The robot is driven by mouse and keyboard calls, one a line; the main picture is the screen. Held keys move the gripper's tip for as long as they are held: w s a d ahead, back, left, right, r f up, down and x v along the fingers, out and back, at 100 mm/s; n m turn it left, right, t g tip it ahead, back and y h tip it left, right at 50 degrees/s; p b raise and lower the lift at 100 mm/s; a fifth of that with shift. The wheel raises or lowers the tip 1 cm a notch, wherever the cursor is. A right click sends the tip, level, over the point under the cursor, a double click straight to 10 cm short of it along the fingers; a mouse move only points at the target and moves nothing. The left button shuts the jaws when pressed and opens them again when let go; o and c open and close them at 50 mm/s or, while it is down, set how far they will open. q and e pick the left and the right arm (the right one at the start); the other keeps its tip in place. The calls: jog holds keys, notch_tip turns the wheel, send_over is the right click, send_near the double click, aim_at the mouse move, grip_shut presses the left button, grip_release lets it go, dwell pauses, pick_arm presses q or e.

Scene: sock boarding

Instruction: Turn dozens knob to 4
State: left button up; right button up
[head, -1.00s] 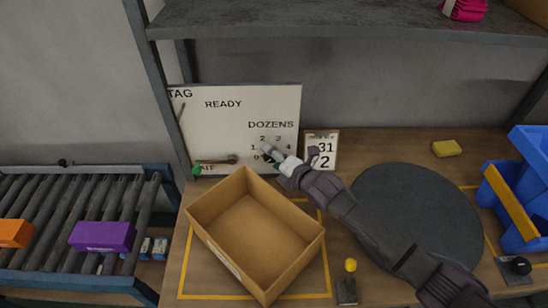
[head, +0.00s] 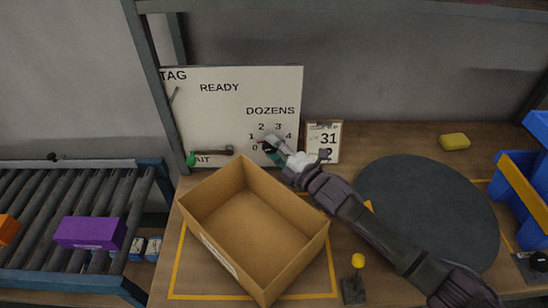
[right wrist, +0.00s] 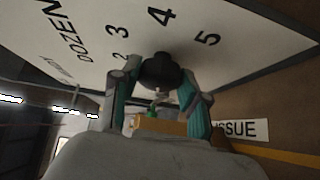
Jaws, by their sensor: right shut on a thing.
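The white board (head: 225,125) stands at the back with the word DOZENS above a ring of numbers. My right gripper (head: 270,146) reaches to that dial and covers its middle. In the right wrist view the black dozens knob (right wrist: 160,71) sits between the two teal fingers, and the gripper (right wrist: 160,82) is shut on it. The numbers 2, 3, 4 and 5 show around the knob there. Where the knob points cannot be told. My left gripper is not in view.
An open cardboard box (head: 250,215) stands in front of the board. A card (head: 323,135) showing 31 is right of the gripper. A dark round mat (head: 430,210) and yellow sponge (head: 454,141) lie to the right.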

dwell(0.3)
jog(key=o, duration=1.1)
jog(key=shift+o, duration=0.2)
jog(key=v, duration=1.2)
jog(key=shift+f, duration=0.15)
